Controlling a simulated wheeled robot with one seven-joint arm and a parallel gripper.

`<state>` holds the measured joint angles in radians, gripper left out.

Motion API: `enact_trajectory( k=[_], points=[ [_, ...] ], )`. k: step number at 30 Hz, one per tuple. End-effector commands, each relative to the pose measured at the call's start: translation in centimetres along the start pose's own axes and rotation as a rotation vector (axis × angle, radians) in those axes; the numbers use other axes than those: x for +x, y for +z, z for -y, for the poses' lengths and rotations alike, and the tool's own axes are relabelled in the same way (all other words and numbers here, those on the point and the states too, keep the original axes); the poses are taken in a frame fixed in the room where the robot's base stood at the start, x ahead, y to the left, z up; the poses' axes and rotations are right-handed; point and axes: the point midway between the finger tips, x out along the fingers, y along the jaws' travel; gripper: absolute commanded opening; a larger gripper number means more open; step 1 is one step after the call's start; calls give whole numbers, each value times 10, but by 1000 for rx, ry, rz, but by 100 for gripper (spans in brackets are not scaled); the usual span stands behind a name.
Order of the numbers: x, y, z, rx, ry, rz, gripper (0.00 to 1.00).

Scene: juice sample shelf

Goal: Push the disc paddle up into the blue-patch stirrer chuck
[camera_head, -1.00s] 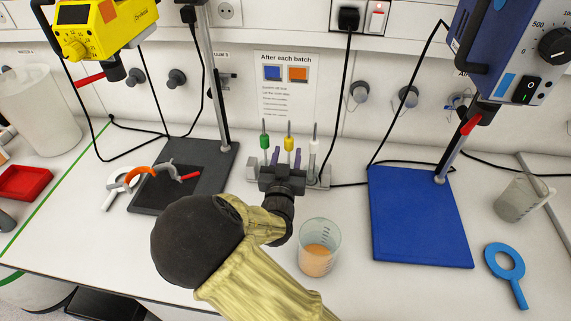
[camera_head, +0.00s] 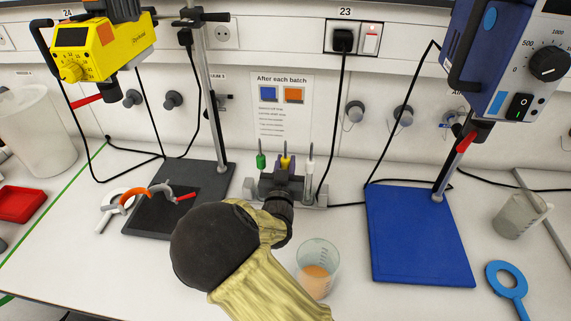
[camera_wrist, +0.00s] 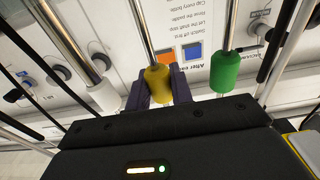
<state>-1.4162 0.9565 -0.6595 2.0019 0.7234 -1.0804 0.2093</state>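My gripper (camera_head: 285,163) is at the rack in the middle of the bench. In the wrist view its purple fingers (camera_wrist: 158,90) lie against both sides of a yellow collar (camera_wrist: 158,84) on a metal shaft and look shut on it. The shaft's lower end is hidden, so I cannot tell its paddle shape. A green-collared shaft (camera_head: 261,161) and a white-collared shaft (camera_head: 309,168) stand on either side. The blue stirrer (camera_head: 478,60) at the right carries a light blue patch (camera_head: 497,103); its dark chuck (camera_head: 481,129) points down over a blue base plate (camera_head: 420,240).
A beaker of orange liquid (camera_head: 316,270) stands right of my forearm. A yellow stirrer (camera_head: 100,48) hangs at the left over a dark base (camera_head: 205,180). A grey jug (camera_head: 521,214) and a blue ring tool (camera_head: 507,283) are at the right. Black cables hang along the wall.

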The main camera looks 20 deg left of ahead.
Motion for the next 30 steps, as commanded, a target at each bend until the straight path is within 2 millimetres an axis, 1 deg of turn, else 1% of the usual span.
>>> enact_trajectory(
  k=[5, 8, 24, 30],
  points=[
    [0, -1, 0, 0, 0, -1, 0],
    [0, -5, 0, 1, 0, -1, 0],
    [4, -49, 0, 2, 0, -1, 0],
    [4, -50, 0, 0, 0, -1, 0]
  ],
)
